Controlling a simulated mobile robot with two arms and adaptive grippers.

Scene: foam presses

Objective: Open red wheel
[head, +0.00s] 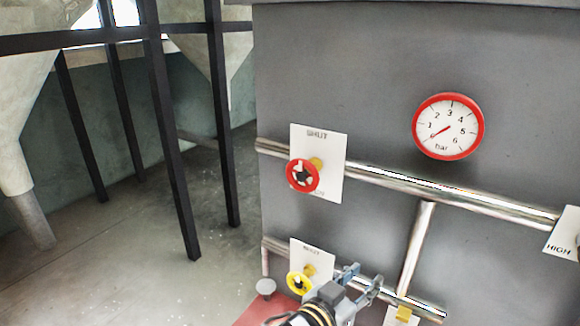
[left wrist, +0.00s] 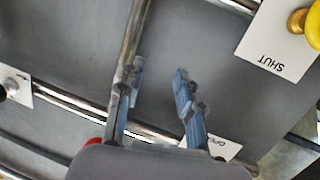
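The red wheel (head: 303,175), a small handwheel on a brass stem, sits in front of a white card (head: 330,165) marked SHUT at the top, on the upper chrome pipe. The lower lettering is mostly hidden by the wheel. My left gripper (head: 362,279) is below and right of the wheel, apart from it, near the lower pipe. In the left wrist view its blue fingers (left wrist: 159,75) are spread with nothing between them. A red sliver (left wrist: 95,141) shows behind the gripper there; I cannot tell what it is. My right gripper is not in view.
A yellow wheel (head: 299,282) with its own card is below the red one, close to my left arm. A red-rimmed gauge (head: 448,126) is upper right, needle near the low end. A vertical pipe (head: 414,248) stands right of my gripper. Dark posts (head: 172,130) stand left.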

